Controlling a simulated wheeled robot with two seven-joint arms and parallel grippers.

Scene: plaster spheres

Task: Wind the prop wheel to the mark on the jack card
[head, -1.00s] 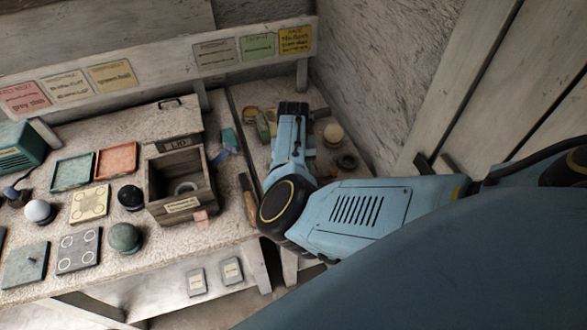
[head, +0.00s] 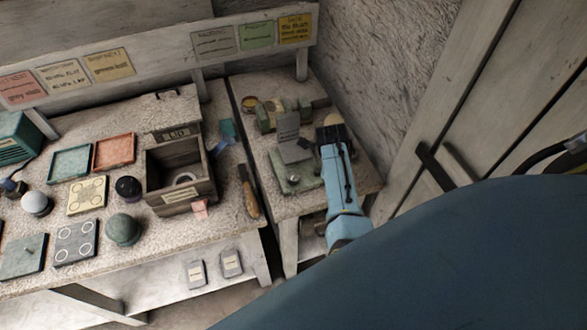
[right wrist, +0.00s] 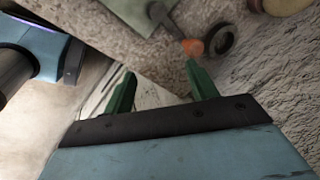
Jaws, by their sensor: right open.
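On the small bench at right in the head view, a grey card (head: 289,128) stands upright at a green plate (head: 305,182). A small round metal part (head: 294,179) sits on that plate; I cannot tell if it is the prop wheel. The card's mark is too small to read. My right gripper (head: 333,134) is just right of the card, its fingers not clear there. In the right wrist view its green fingers (right wrist: 157,90) are open with nothing between them. An orange-ended lever (right wrist: 190,46) lies beyond them.
A wooden box (head: 166,197) with a ring inside and a brown-handled tool (head: 249,192) are on the left bench. A dark ring (right wrist: 219,40) lies near the lever. A rough wall and a plank door (head: 470,110) close off the right.

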